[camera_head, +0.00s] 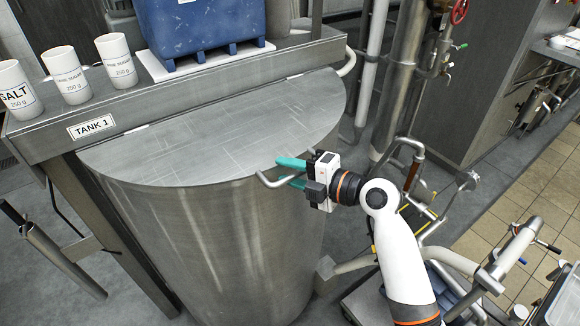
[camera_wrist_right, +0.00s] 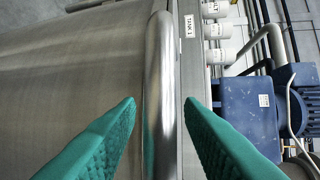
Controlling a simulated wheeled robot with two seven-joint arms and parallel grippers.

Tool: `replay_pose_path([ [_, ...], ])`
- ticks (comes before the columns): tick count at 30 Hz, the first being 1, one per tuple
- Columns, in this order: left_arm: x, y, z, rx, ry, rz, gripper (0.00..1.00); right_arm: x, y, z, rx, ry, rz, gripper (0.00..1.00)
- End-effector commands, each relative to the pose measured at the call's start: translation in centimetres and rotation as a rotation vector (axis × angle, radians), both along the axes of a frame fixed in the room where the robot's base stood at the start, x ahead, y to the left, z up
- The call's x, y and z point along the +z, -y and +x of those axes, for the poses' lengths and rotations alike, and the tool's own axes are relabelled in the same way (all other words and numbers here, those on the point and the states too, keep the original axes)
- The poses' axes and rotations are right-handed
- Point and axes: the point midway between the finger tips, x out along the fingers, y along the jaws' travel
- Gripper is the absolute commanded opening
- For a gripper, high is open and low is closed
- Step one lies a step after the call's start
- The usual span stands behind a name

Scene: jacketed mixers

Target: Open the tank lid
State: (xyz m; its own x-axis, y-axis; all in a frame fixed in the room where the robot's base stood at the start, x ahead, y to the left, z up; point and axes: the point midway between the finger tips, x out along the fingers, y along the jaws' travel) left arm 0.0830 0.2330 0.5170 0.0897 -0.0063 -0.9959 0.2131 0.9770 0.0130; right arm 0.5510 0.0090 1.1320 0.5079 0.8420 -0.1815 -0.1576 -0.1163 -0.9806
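The tank lid (camera_head: 225,125) is a grey metal half-round plate lying flat and closed on the steel tank (camera_head: 225,240), below the TANK 1 label (camera_head: 91,126). A bent metal lid handle (camera_head: 266,181) sticks out at its front edge. In the right wrist view the handle (camera_wrist_right: 160,75) runs upright as a shiny bar. My right gripper (camera_head: 284,172) is at the handle, its teal fingers open. In the right wrist view the fingertips (camera_wrist_right: 159,101) lie one on each side of the bar, with gaps left. My left gripper is out of view.
Pipes and valves (camera_head: 410,75) rise at the right. Grey floor (camera_head: 50,270) is at the left.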

Motion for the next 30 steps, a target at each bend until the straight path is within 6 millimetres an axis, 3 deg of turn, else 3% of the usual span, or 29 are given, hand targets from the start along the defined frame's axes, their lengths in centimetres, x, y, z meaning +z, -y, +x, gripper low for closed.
replay_pose_path([
  [7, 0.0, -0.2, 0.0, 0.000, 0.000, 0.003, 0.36, 0.0, -0.1, 0.0, 0.000, 0.000, 0.000, 0.34],
  [14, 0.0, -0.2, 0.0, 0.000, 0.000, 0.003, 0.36, -0.1, -0.1, 0.0, 0.000, -0.001, 0.000, 0.00],
  [23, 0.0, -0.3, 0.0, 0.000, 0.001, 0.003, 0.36, 0.0, 0.0, 0.2, 0.001, -0.008, -0.008, 0.00],
  [30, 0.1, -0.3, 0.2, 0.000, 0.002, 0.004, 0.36, 1.5, 0.0, 1.2, 0.001, -0.036, -0.032, 0.00],
])
